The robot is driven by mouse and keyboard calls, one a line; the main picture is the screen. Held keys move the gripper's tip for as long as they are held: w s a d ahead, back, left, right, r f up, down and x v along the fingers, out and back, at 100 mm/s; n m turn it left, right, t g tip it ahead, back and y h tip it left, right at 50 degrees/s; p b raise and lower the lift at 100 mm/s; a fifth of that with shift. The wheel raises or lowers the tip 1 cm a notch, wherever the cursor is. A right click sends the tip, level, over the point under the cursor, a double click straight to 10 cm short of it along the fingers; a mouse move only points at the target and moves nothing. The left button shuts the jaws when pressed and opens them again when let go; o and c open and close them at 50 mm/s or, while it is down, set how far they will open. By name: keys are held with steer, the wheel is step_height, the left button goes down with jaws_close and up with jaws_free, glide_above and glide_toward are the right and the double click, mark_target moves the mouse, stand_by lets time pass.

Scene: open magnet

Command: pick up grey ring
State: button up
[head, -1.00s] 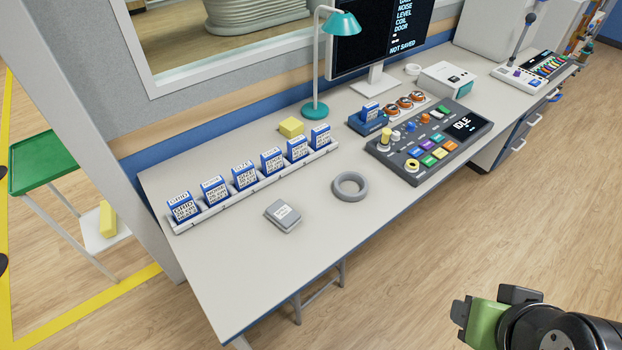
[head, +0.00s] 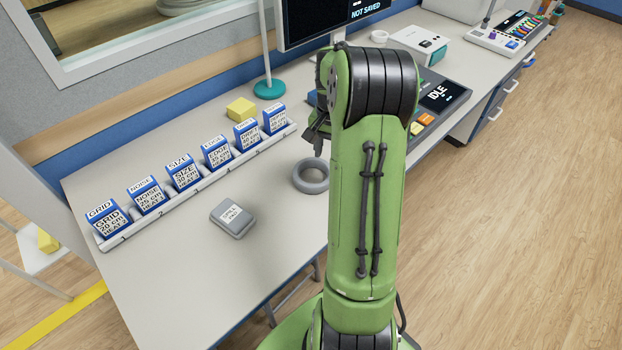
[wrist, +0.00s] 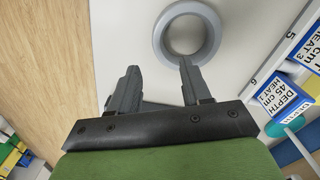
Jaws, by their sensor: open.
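The grey ring (head: 311,176) lies flat on the pale desk (head: 180,285), partly covered by my green arm in the head view. In the wrist view the ring (wrist: 187,5) is at the top, just beyond the fingertips. My gripper (wrist: 159,65) is open and empty, its two dark fingers apart and pointing toward the ring. The right fingertip shows close to the ring's lower edge; I cannot tell the height between them. In the head view my gripper (head: 318,132) is only partly seen beside the arm, above the desk.
A rack (head: 196,190) of several blue labelled blocks stands along the desk's back. A small grey box (head: 233,219) lies left of the ring. A yellow block (head: 241,109), a teal lamp base (head: 270,89) and a button console (head: 440,97) stand farther back.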

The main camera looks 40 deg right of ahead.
mark_target(321, 164)
steer(key=f, duration=0.2)
steer(key=f+b, duration=0.1)
steer(key=f, duration=0.1)
steer(key=shift+s, duration=0.3)
steer(key=f+b, duration=0.1)
steer(key=f, duration=0.2)
steer(key=f+b, duration=0.1)
steer(key=f, duration=0.2)
steer(key=shift+w+d, duration=0.15)
steer(key=shift+w, duration=0.05)
steer(key=shift+r, duration=0.15)
steer(key=shift+c, duration=0.6)
jaws_close()
